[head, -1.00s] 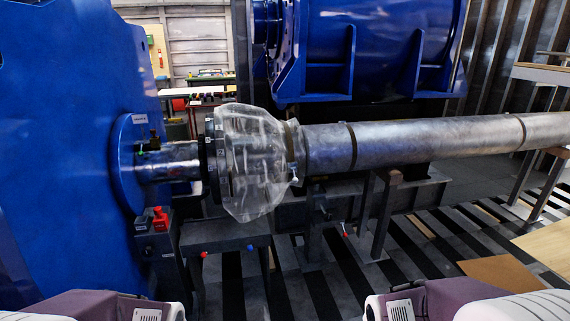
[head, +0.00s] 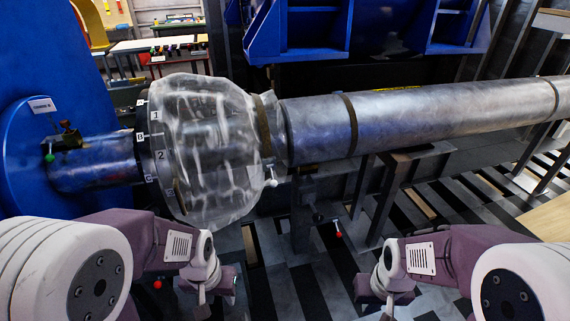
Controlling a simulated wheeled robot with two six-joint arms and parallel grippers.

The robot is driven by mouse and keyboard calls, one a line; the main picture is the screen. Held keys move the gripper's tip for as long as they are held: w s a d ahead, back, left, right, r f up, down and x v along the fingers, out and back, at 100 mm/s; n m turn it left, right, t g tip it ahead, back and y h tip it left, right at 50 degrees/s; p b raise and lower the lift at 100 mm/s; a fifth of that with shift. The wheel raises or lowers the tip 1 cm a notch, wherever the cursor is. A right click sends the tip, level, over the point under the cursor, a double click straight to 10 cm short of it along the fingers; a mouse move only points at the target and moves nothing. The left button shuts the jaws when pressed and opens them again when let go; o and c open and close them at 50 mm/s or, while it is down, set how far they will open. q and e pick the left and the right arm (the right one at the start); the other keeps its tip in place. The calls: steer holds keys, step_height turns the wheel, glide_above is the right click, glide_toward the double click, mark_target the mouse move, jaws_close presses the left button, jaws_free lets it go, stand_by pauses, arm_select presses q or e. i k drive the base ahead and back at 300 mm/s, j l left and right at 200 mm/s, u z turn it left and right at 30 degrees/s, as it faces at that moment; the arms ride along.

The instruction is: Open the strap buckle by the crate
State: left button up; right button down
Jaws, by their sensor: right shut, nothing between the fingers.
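A clear plastic cover (head: 205,145) wraps the flanged coupling on the shaft. A dark strap (head: 262,125) rings the cover's right end. A small lever with a pale knob (head: 271,182) hangs at the strap's lower edge and looks like the buckle. My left gripper (head: 203,308) is at the bottom, below and left of the strap; its fingers are small and partly cut off. My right gripper (head: 388,308) is at the bottom, below and right of the strap, shut and empty. Both are apart from the strap. I cannot make out a crate.
A long steel shaft (head: 430,115) runs right from the coupling over dark stands (head: 395,170). A red-tipped handle (head: 337,230) sticks out below it. A blue housing (head: 25,160) stands at left. The striped floor (head: 290,285) between my grippers is clear.

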mark_target(273, 183)
steer(key=i+l+u, duration=0.25)
steer(key=i+l, duration=0.15)
steer(key=i+l+u, duration=0.2)
steer(key=i+l, duration=0.15)
steer(key=i+l+u, duration=0.25)
steer(key=l, duration=0.35)
steer(key=i, duration=0.1)
